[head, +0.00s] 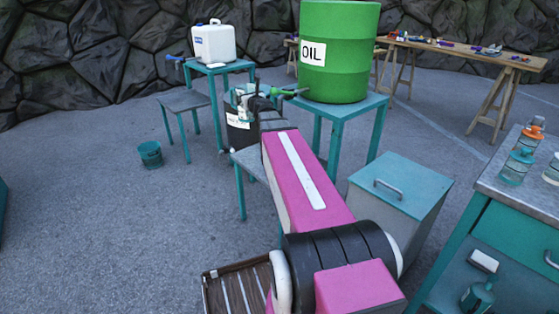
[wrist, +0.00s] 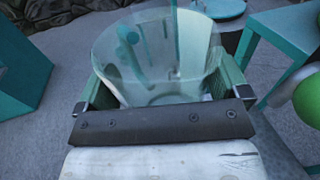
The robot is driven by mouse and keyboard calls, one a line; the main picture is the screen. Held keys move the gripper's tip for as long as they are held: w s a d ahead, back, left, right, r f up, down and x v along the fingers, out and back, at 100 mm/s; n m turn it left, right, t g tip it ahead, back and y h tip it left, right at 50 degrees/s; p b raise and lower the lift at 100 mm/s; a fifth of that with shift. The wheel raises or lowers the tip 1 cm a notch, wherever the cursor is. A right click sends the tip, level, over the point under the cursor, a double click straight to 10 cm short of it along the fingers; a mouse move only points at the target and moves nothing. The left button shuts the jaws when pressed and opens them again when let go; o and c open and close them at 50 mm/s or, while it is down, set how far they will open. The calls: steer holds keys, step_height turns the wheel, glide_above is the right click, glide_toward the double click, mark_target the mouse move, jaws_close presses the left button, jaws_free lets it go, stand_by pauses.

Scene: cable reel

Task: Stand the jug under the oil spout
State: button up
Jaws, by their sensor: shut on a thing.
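A clear, see-through jug (wrist: 155,50) stands between the fingers of my gripper (wrist: 162,82) in the wrist view, with its open rim facing the camera. My gripper is shut on it. In the head view the gripper (head: 245,97) is at the far end of my pink arm, and the jug there is small and mostly hidden. The oil spout (head: 290,92) sticks out to the left from the green drum (head: 340,55) marked OIL, close to the right of my gripper. Whether the jug is directly under the spout I cannot tell.
The drum stands on a teal table (head: 345,108). A white canister (head: 214,42) stands on another teal table at the back left. A teal lidded box (head: 398,188) is right of my arm. A teal bucket (head: 150,154) is on the floor at left, with free floor around it.

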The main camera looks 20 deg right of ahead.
steer(key=s+d+f+n+g+y, duration=0.2)
steer(key=s+d+f+n+y, duration=0.45)
steer(key=d+f, duration=0.9)
steer(key=w+f+m, duration=0.1)
steer(key=w+f, duration=0.8)
steer(key=f, duration=0.2)
steer(key=shift+d+m, duration=0.35)
steer(key=shift+d, duration=0.05)
steer(key=shift+y, duration=0.25)
steer(key=o, duration=0.6)
steer(key=shift+f, duration=0.1)
